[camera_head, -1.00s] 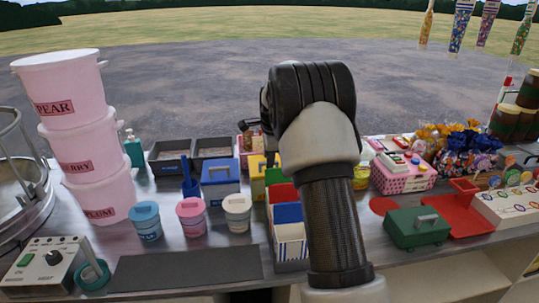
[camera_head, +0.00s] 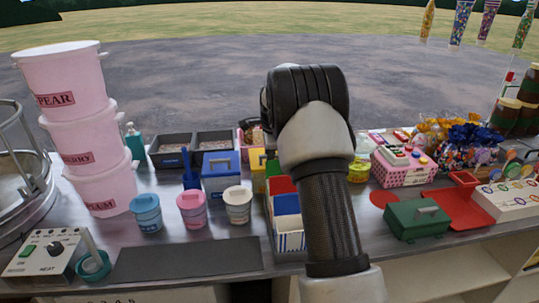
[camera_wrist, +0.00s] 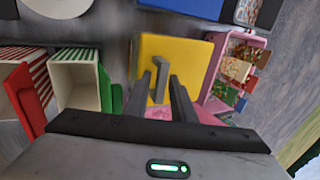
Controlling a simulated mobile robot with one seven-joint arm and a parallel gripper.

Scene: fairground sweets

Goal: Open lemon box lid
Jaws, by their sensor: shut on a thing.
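The lemon box, which I take to be the yellow box (camera_wrist: 195,52), shows its yellow lid with a grey handle (camera_wrist: 161,72) in the wrist view. In the head view only a sliver of the yellow box (camera_head: 258,162) shows, left of my arm. My gripper (camera_wrist: 163,92) has its two fingers close together at the handle and is shut on it. The lid looks down on the box; whether it is lifted at all I cannot tell. My arm hides the gripper in the head view.
Beside the lemon box are a striped open box (camera_wrist: 75,78) with a green flap and a red-flapped box (camera_wrist: 25,95). A pink bin of sweets (camera_wrist: 238,70) stands on the other side. A blue box (camera_head: 220,178) and tubs stand left. A green box (camera_head: 416,220) stands right.

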